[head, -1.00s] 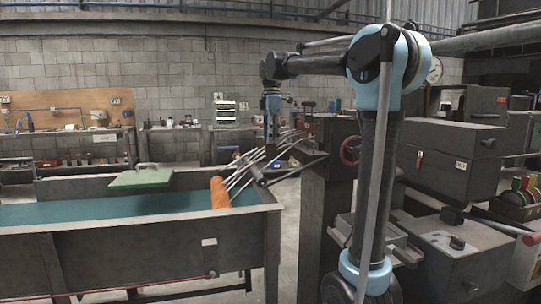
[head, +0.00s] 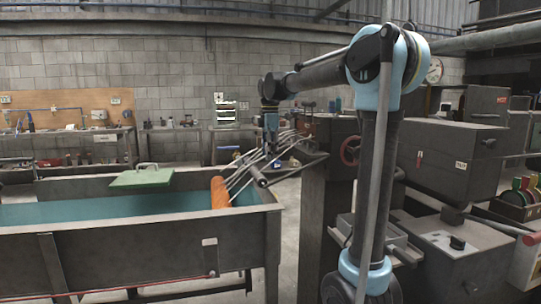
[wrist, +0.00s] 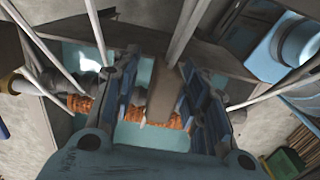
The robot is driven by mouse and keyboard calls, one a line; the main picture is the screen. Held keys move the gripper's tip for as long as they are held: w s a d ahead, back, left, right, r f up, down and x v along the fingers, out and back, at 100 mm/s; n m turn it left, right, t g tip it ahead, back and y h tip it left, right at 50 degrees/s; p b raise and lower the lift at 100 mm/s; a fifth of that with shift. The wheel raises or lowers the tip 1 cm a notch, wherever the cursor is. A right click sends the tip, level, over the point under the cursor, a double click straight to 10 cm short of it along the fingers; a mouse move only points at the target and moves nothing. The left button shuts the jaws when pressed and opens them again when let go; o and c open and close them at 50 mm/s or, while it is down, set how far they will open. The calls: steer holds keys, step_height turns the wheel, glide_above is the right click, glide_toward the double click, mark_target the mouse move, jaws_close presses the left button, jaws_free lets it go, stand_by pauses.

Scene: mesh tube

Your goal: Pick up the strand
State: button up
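Several thin white strands (head: 240,178) slope up and right from an orange roller (head: 219,192) at the right end of the trough. My gripper (head: 270,143) hangs pointing down over these strands, close above them; its fingertips are hard to make out in the head view. In the wrist view my gripper (wrist: 157,75) shows its two blue fingers spread apart. One white strand (wrist: 183,35) runs down toward the space between the fingers, and others pass to the left and right. The orange roller (wrist: 160,120) shows below, between and beyond the fingers. Contact with any strand cannot be told.
A long trough (head: 150,245) of teal liquid fills the left front. A green lid (head: 141,178) with a handle lies over its far edge. A grey bar (head: 257,173) sits beside the strands. Dark machine cabinets (head: 452,155) stand at right.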

jaws_close()
step_height(320, 180, up, 14)
steer(key=shift+r, duration=0.25)
stand_by(1.2)
